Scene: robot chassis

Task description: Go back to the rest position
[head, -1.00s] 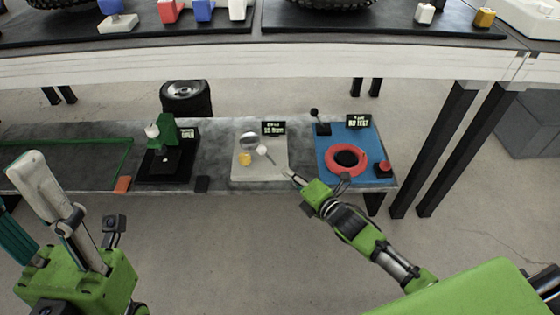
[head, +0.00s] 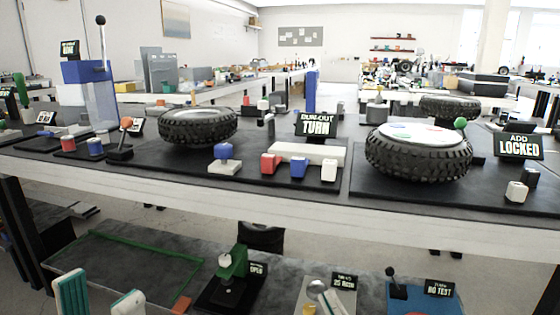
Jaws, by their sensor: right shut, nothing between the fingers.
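My left gripper (head: 100,292) shows at the bottom left of the head view. Only the upper parts of its two fingers are in the picture, one with a teal ribbed pad and one white. The fingers stand apart with nothing seen between them. They are in front of the lower shelf. The rest of my left arm is below the frame.
A long workbench (head: 230,194) crosses the view, with tyres (head: 197,128), (head: 418,155), small coloured blocks and signs on it. Below it, a lower shelf (head: 150,256) holds a green device (head: 232,262), a blue board (head: 425,300) and a green frame.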

